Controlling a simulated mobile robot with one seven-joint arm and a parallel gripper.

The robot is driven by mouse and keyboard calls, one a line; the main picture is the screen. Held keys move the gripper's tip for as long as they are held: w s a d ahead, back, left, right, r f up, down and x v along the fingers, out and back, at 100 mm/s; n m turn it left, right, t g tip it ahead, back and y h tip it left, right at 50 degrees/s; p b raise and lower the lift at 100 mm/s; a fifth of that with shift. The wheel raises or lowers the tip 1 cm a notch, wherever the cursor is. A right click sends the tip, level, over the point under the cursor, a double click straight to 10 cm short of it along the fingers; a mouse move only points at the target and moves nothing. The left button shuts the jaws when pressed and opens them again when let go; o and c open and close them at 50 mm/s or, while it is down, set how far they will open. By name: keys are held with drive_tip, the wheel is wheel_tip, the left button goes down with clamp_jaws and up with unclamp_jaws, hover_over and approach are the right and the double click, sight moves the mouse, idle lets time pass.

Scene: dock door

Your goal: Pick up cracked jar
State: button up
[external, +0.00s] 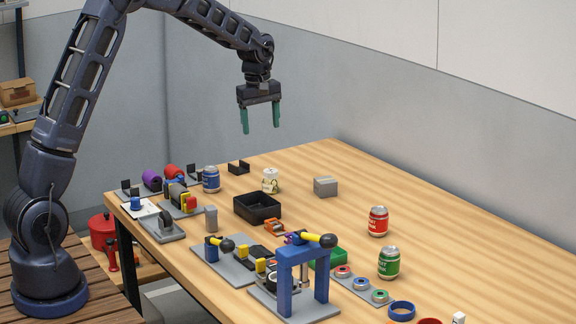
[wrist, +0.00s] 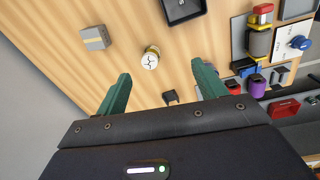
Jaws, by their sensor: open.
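The cracked jar (external: 270,181) is a small white jar with dark crack-like marks. It stands upright on the wooden table, behind the black tray. In the wrist view its top (wrist: 150,58) shows a dark crack mark, a little beyond my fingertips and between their lines. My gripper (external: 260,130) has two green fingers, spread apart and empty. It hangs well above the far part of the table, pointing down, and does not touch the jar. Both fingers also show in the wrist view (wrist: 161,72).
A small black bracket (external: 238,167) lies behind. Fixtures (external: 305,275) and cans crowd the near side. The far right table is clear.

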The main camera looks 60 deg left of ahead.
sight(271, 171)
drive_tip(key=w+a+f+n, duration=0.1)
drive_tip(key=w+f, duration=0.1)
drive_tip(key=f, duration=0.1)
drive_tip(key=w+a+f+n, duration=0.1)
drive_tip(key=a+f, duration=0.1)
drive_tip(key=f, duration=0.1)
drive_tip(key=w+a+f, duration=0.1)
drive_tip(key=w+f, duration=0.1)
drive_tip(key=f, duration=0.1)
drive_tip(key=shift+w+a+f+n+g, duration=0.15)
drive_tip(key=shift+w+n+g, duration=0.2)
drive_tip(key=shift+n+g, duration=0.05)
drive_tip(key=shift+f, duration=5.4)
drive_tip(key=c, duration=1.1)
drive_tip(key=shift+r, duration=0.15)
